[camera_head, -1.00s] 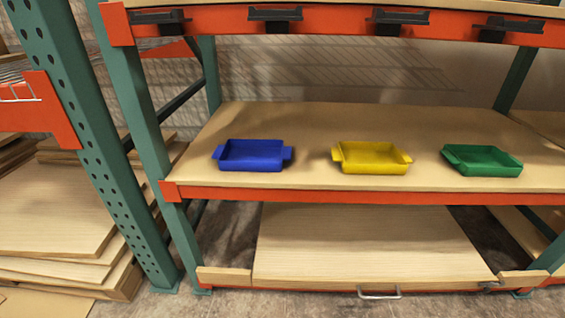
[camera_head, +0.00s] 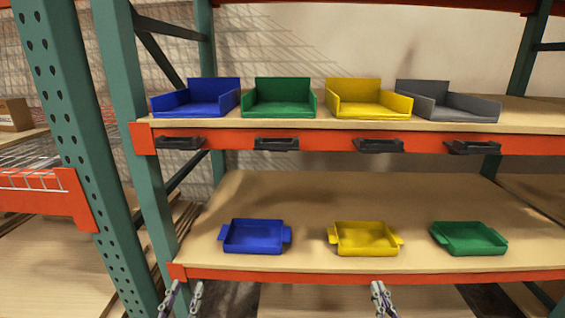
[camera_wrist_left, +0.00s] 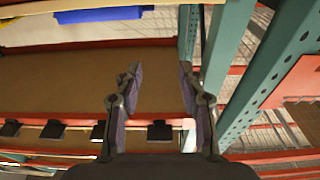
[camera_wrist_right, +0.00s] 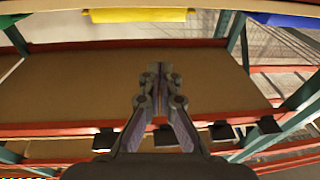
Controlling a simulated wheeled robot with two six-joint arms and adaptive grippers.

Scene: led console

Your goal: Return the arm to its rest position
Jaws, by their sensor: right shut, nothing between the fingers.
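My left gripper (camera_head: 181,296) is low in the head view, in front of the lower shelf edge. In the left wrist view (camera_wrist_left: 158,82) its two fingers stand wide apart with nothing between them. My right gripper (camera_head: 381,296) is also low in the head view, below the yellow tray. In the right wrist view (camera_wrist_right: 160,82) its fingers are closed together and hold nothing. Both grippers are apart from the trays and bins.
A blue tray (camera_head: 254,237), a yellow tray (camera_head: 364,239) and a green tray (camera_head: 468,239) sit on the lower shelf (camera_head: 310,201). Blue (camera_head: 196,104), green (camera_head: 280,109), yellow (camera_head: 368,104) and grey (camera_head: 455,106) bins stand above. A green post (camera_head: 70,120) rises at left.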

